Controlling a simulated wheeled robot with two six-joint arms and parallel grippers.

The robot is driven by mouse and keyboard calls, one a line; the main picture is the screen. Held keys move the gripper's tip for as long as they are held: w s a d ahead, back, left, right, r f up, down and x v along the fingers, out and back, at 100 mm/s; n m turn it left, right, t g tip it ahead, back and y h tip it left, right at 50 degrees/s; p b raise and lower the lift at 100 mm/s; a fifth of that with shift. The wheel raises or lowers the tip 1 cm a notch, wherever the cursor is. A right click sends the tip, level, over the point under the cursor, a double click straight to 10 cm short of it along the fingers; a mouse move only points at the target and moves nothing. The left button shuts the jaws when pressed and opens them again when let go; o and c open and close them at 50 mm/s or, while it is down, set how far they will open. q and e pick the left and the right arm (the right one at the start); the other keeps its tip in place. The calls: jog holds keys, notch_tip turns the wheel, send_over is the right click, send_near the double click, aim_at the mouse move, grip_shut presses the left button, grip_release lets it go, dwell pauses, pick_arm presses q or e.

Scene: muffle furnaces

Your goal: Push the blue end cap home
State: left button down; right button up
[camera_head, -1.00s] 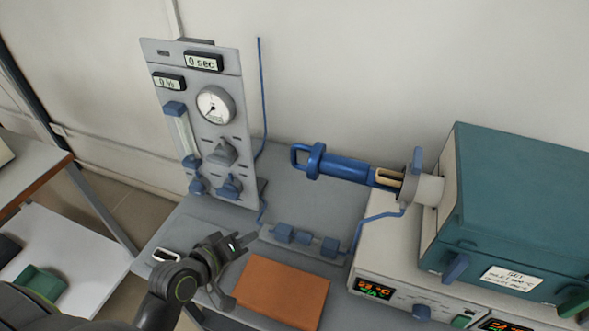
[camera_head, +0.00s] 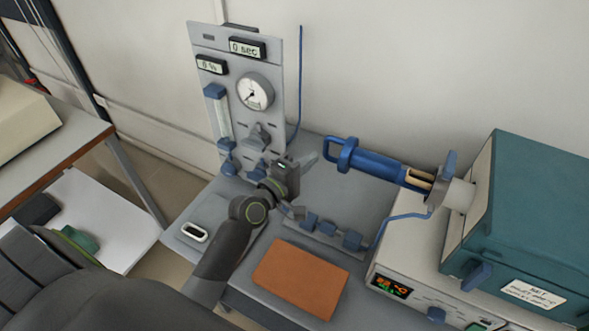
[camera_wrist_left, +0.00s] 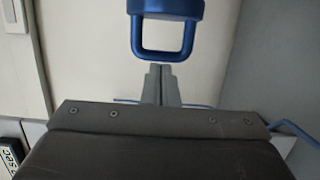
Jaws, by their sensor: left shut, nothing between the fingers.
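The blue end cap (camera_head: 371,162) is a long blue cylinder with a flange and a loop handle at its left end. It points into the grey tube end (camera_head: 459,193) of the teal furnace (camera_head: 535,215), and a pale inner part shows between the cap and the tube. My left gripper (camera_head: 309,164) is shut and empty, a little left of the handle and apart from it. In the left wrist view the handle (camera_wrist_left: 165,57) lies just beyond my closed fingertips (camera_wrist_left: 158,68). My right gripper is not in view.
A grey gas panel (camera_head: 240,100) with a dial stands behind my left gripper. A blue valve row (camera_head: 330,231) and an orange-brown board (camera_head: 300,278) lie on the bench in front. A blue hose (camera_head: 395,219) runs to the tube end.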

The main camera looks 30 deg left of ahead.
pick_arm(q)
jog(key=d, duration=0.4)
jog(key=shift+w+d+p, duration=0.15)
jog(key=shift+w+p, duration=0.2)
jog(key=shift+p, duration=0.05)
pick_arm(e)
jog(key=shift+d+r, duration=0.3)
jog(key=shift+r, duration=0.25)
pick_arm(q)
jog(key=shift+d, duration=0.15)
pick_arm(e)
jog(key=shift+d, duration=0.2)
